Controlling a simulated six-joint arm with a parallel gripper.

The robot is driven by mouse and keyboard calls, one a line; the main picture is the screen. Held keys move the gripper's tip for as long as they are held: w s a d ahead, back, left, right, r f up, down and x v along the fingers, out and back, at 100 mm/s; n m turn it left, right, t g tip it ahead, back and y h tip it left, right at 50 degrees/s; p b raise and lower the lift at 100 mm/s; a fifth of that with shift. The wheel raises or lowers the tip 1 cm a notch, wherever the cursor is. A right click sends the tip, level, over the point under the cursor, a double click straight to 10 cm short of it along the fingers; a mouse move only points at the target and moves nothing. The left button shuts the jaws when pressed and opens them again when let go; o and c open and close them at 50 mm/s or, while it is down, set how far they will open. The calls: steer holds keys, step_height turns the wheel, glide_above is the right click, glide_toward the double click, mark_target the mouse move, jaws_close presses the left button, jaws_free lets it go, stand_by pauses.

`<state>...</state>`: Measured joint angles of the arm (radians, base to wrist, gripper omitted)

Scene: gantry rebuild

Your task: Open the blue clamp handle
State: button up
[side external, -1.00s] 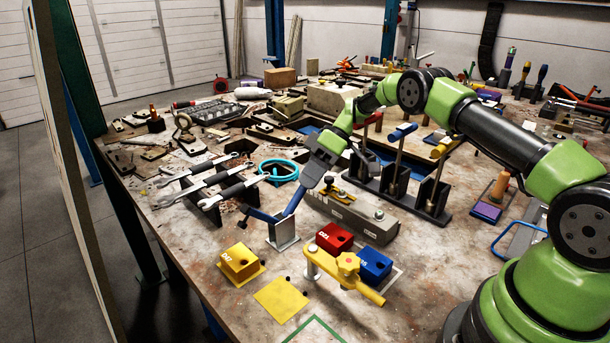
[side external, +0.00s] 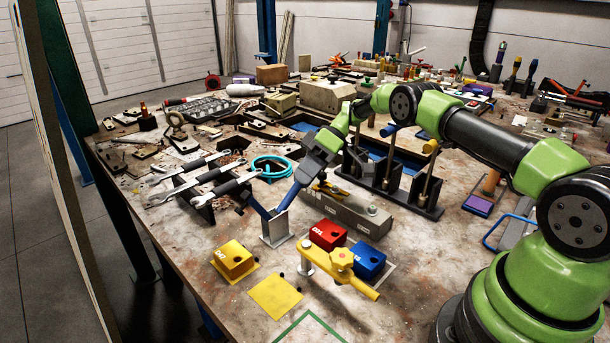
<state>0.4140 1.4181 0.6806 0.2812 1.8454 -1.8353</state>
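My gripper (side external: 303,178) points down and left, to the left of this rack and apart from the blue handle. A slim blue bar runs from its tip toward a grey metal bracket (side external: 277,228); whether it touches or holds anything there is too small to tell. The finger opening is not readable.
Yellow (side external: 235,262), red (side external: 328,235) and blue (side external: 366,262) blocks stand in front, with a yellow clamp arm (side external: 350,280) before the red and blue ones. A long grey block (side external: 345,210) lies by the gripper. Wrenches (side external: 195,178) lie left.

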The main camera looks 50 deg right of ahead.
steer(key=d+r, duration=0.4)
steer(key=r, duration=0.6)
stand_by(0.6)
steer(key=shift+s, duration=0.1)
